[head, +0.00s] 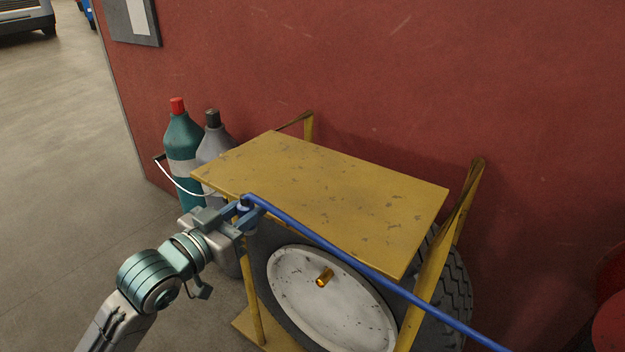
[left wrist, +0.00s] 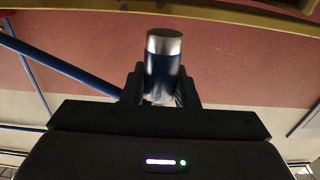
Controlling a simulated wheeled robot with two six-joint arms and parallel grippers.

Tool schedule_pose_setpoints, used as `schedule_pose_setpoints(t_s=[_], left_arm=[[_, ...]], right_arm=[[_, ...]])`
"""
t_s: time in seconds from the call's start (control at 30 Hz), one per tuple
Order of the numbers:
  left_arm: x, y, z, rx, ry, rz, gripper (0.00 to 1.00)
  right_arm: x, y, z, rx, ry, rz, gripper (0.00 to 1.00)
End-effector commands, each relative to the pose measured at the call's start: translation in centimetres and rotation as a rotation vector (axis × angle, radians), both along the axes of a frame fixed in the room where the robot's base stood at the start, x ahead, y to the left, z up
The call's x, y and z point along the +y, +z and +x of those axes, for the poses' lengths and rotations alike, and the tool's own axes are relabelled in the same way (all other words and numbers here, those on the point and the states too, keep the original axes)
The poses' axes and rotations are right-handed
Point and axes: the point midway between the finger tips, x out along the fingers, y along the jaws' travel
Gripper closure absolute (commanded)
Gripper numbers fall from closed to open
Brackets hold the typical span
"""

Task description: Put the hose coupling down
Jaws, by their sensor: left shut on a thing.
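My left gripper (head: 250,212) is shut on the hose coupling at the front left corner of the yellow table top. In the left wrist view the hose coupling (left wrist: 163,62) is a dark blue cylinder with a silver end, between the fingers. In the head view a blue hose (head: 350,258) runs from the gripper to the lower right, passing in front of the table top. The coupling itself is mostly hidden by the fingers there. I cannot tell whether it touches the table top. My right gripper is not in view.
The worn yellow table top (head: 330,190) is bare. Below it stands a wheel with a white rim (head: 300,305) and a brass fitting (head: 324,276). A teal bottle (head: 183,145) and a grey bottle (head: 214,143) stand behind my left gripper, by the red wall (head: 400,70).

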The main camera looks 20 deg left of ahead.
Motion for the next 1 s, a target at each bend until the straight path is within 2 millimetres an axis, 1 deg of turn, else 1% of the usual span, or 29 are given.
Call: schedule_pose_setpoints(t_s=[0.13,0.37,0.6,0.7,0.8,0.93,1.0], left_arm=[[-0.3,0.3,1.3,-0.001,0.003,-0.008,0.98],[-1.7,0.5,4.7,-0.001,0.0,-0.01,0.98],[-3.5,0.6,9.6,0.0,-0.002,-0.009,0.98],[-4.1,0.5,11.4,0.001,-0.001,-0.005,0.98],[-4.5,0.3,12.4,-0.002,-0.001,-0.002,0.98],[-4.8,0.3,13.3,-0.001,0.0,-0.003,0.98],[-5.1,0.4,14.2,0.0,-0.001,-0.003,0.98]], right_arm=[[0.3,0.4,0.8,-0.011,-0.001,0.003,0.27],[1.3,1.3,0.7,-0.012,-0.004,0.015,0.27],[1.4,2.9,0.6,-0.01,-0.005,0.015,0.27],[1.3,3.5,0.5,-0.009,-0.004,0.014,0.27],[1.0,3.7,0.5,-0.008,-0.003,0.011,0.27],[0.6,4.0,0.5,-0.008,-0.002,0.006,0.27],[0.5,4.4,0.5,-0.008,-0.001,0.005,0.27]])
